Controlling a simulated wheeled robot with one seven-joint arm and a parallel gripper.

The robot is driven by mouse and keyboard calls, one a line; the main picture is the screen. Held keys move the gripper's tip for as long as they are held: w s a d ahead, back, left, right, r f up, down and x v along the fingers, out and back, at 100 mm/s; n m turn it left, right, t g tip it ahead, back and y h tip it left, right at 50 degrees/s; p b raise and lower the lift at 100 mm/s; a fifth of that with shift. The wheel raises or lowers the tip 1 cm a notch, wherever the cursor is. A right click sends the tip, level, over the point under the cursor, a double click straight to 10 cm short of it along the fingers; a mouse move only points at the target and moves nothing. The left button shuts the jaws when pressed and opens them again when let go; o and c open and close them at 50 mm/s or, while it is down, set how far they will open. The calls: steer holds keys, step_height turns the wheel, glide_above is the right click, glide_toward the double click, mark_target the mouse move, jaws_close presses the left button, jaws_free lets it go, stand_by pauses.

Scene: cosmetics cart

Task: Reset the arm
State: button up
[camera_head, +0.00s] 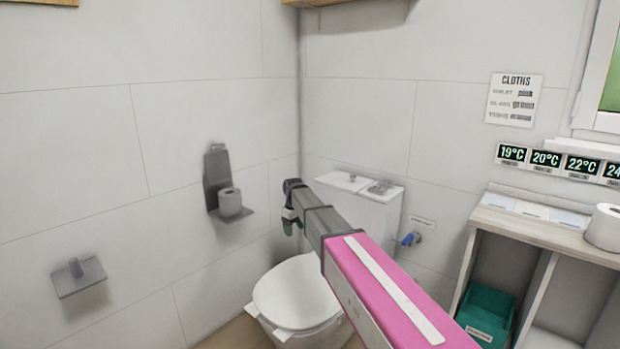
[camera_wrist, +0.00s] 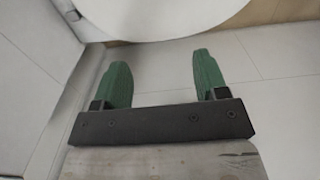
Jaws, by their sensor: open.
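My arm, pink and grey, reaches from the lower right toward the toilet in the head view. My gripper (camera_head: 290,226) hangs at its far end, in front of the corner side of the toilet (camera_head: 295,292). In the wrist view my gripper (camera_wrist: 163,82) shows two green fingers spread apart with nothing between them. The toilet's white rim (camera_wrist: 160,18) shows beyond the fingertips, with floor tiles below it. The gripper looks apart from the toilet and the walls.
A holder with a paper roll (camera_head: 230,202) and an empty holder (camera_head: 80,277) are on the left wall. A shelf unit (camera_head: 530,226) stands at right, with a paper roll (camera_head: 604,228) on top and a green bin (camera_head: 487,312) inside. A blue valve (camera_head: 411,239) sits beside the cistern (camera_head: 358,205).

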steer(key=s+d+f+m, duration=0.3)
steer(key=s+d+f, duration=0.1)
steer(key=s+d, duration=0.4)
steer(key=s+d+f+m, duration=0.3)
steer(key=s+d+f, duration=0.1)
steer(key=s+d, duration=0.5)
steer(key=s+d+f+m, duration=0.4)
steer(key=s+d, duration=0.4)
steer(key=s, duration=0.3)
steer(key=shift+s+d+f, duration=0.2)
steer(key=shift+d+f, duration=0.15)
steer(key=shift+f, duration=0.2)
